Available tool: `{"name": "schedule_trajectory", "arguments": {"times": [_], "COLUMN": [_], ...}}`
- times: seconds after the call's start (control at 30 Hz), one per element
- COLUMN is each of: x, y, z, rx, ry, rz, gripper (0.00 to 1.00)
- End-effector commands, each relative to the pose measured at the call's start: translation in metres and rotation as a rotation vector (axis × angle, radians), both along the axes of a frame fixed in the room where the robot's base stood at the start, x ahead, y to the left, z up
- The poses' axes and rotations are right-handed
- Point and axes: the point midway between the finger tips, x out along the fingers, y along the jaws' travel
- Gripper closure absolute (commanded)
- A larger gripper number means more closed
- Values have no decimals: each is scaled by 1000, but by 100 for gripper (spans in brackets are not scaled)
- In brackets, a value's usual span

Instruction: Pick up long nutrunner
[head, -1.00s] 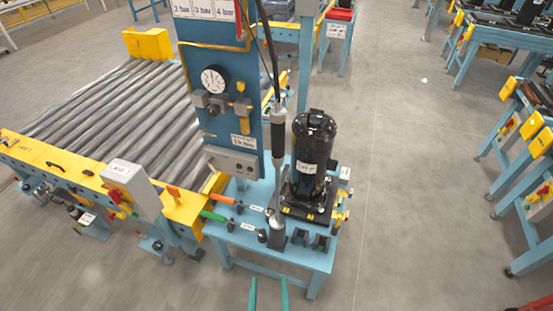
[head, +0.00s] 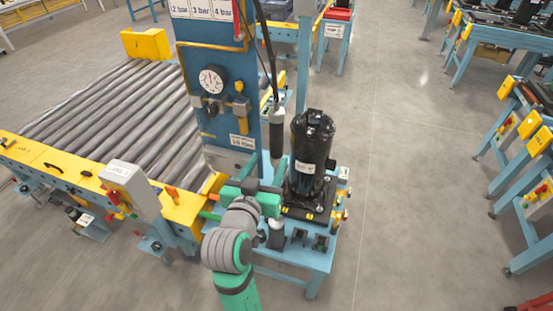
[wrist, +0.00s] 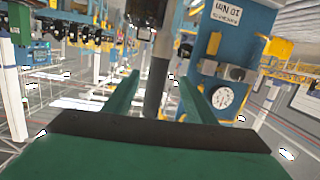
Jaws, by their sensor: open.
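The long nutrunner (head: 276,136) stands upright beside the blue panel, with a dark grip and a cable above it. Its lower part is partly hidden behind my arm in the head view. My gripper (head: 262,183) is at its lower shaft, fingers pointing away from me. In the wrist view, which is upside down, the nutrunner (wrist: 157,80) stands between the two green fingers of my gripper (wrist: 160,82). The fingers are open, with gaps on both sides of it.
A black compressor (head: 313,150) stands close to the right of the nutrunner on the blue stand (head: 290,258). The blue panel (head: 222,105) with a pressure gauge (head: 212,79) is just behind and left. A roller conveyor (head: 110,110) lies left.

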Motion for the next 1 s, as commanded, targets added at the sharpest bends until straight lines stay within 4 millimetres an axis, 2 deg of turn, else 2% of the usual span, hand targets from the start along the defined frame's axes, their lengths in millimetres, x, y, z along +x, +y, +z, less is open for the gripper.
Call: {"name": "schedule_trajectory", "arguments": {"times": [0.03,0.1,0.3,0.7,0.87,1.0], "x": [4,7,10,56,64,79], "y": [0,0,-1,-17,-20,-25], "z": [16,30,51,45,44,40], "rx": [11,25,51,52,52,53], "ry": [-13,-17,-23,-21,-23,-23], "rz": [-14,-32,-63,-68,-67,-69], "gripper": [49,49,49,49,49,49]}}
